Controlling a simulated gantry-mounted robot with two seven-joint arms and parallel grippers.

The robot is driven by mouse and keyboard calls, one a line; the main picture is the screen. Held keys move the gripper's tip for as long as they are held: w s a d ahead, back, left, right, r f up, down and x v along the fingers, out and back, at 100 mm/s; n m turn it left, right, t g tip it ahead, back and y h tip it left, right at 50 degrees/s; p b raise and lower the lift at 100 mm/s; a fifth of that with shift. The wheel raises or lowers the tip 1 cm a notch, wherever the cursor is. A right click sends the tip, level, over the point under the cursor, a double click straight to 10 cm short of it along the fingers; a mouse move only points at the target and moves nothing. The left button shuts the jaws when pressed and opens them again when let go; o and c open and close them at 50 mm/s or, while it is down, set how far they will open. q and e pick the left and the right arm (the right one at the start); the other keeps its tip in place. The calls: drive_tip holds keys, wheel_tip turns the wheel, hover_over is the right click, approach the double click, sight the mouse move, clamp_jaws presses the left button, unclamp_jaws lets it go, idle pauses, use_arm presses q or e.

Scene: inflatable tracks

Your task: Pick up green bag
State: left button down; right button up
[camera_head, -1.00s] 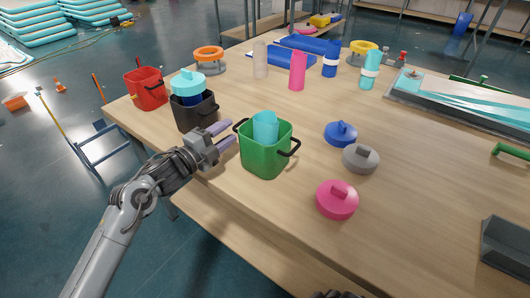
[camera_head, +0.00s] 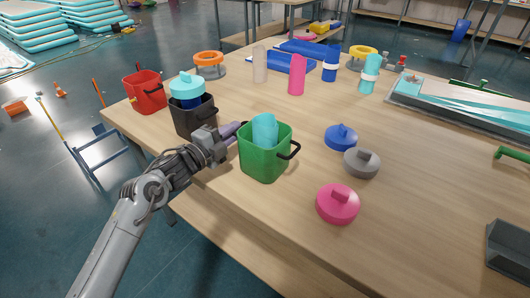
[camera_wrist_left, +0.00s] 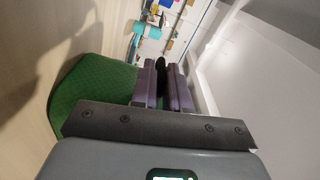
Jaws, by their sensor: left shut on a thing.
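The green bag (camera_head: 264,158) is a square green container with black side handles and stands upright on the wooden table. A cyan cup-like item (camera_head: 264,130) sits inside it. My left gripper (camera_head: 240,128) is at the bag's left side, shut on its left black handle, which is mostly hidden by the fingers. In the left wrist view the purple-grey fingers (camera_wrist_left: 162,84) are closed around a dark piece, with the green bag (camera_wrist_left: 92,97) beside them. My right gripper is not in view.
A black container (camera_head: 193,117) with a cyan-lidded item and a red container (camera_head: 145,90) stand to the left. Blue (camera_head: 341,137), grey (camera_head: 361,162) and pink (camera_head: 338,203) lids lie to the right. The table's front edge is close to the bag.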

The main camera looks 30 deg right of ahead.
sight(275, 114)
use_arm(q)
drive_tip(key=shift+r, duration=0.15)
drive_tip(key=shift+r+p, duration=0.95)
drive_tip(key=shift+r, duration=0.9)
drive_tip(key=s+d+r+p, duration=0.1)
drive_tip(key=s+d+r, duration=0.1)
drive_tip(key=s+d+r+p, duration=0.1)
drive_tip(key=s+d+r, duration=0.1)
drive_tip(key=s+d, duration=0.1)
drive_tip(key=s+d+r+p, duration=0.1)
drive_tip(key=s+d+r, duration=0.1)
drive_tip(key=s, duration=0.1)
drive_tip(key=shift+d+r+p, duration=0.15)
drive_tip(key=shift+r+p, duration=0.25)
drive_tip(key=shift+s+d+r, duration=0.25)
drive_tip(key=shift+s+d, duration=0.05)
drive_tip(key=shift+s, duration=0.05)
drive_tip(key=shift+w+f, duration=0.1)
